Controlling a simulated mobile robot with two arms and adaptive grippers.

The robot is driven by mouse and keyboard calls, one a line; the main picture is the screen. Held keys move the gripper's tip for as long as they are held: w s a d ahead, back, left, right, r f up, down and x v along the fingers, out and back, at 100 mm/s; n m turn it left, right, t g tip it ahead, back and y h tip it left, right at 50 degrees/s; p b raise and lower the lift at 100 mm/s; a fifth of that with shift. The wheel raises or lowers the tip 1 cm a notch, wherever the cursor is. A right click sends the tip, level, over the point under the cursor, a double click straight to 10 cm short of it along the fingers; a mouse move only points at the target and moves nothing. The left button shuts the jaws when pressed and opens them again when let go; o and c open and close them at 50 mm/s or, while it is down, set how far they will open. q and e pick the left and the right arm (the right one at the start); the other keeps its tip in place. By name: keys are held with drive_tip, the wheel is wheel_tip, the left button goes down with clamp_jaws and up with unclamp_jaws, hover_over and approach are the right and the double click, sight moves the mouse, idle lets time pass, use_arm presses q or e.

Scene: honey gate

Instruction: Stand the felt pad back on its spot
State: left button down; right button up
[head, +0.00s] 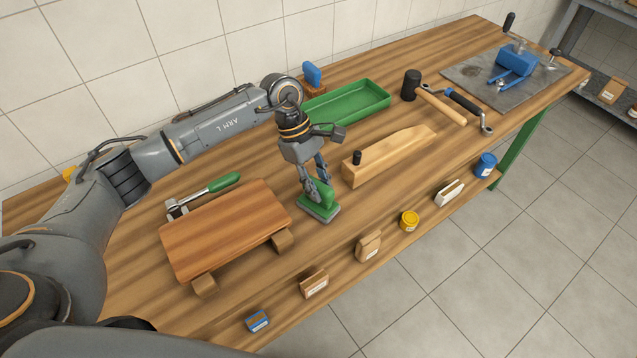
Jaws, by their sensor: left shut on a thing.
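The felt pad (320,210) has a green grip on top and a flat grey underside. It is near the middle of the wooden bench, right of the raised wooden board. My left gripper (317,190) points down and is shut on its green grip. The pad is upright, with its flat side down; I cannot tell whether it touches the bench. The gripper fingers hide part of the grip. No marked spot for it can be made out. My right gripper is not in view.
The raised board (225,230) is close on the left. A long wooden block (392,152) with a black knob is on the right. A green tray (350,104) lies behind.

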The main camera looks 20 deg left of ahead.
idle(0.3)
use_arm(q)
drive_tip(key=c, duration=1)
unclamp_jaws()
drive_tip(key=shift+r, duration=0.1)
drive_tip(key=shift+p+v, duration=1)
drive_tip(key=shift+v, duration=2.9)
drive_tip(key=shift+a, duration=0.1)
